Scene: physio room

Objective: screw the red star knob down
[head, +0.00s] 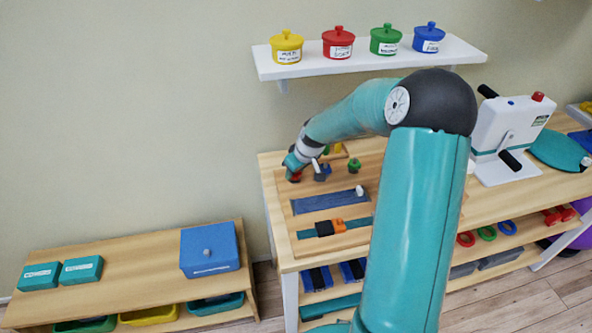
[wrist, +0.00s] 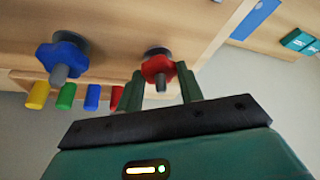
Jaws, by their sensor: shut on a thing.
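The red star knob (wrist: 157,67) sits on a dark round base on the wooden board, with a grey stud end showing at its middle. My gripper (wrist: 160,88) has one green finger on each side of the knob and is shut on it. In the head view the red knob (head: 293,177) shows only in part under my gripper (head: 295,166) at the board's left end. A blue star knob (wrist: 62,58) stands beside it on its own dark base, with a grey stud. A green star knob (head: 354,165) stands farther right on the board.
Yellow, green, blue and red pegs (wrist: 65,96) stand near the knobs. The board (head: 282,212) also bears a blue slot with a white slider (head: 359,190). A white machine (head: 505,135) stands to the right. A shelf (head: 380,60) with coloured pots hangs above.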

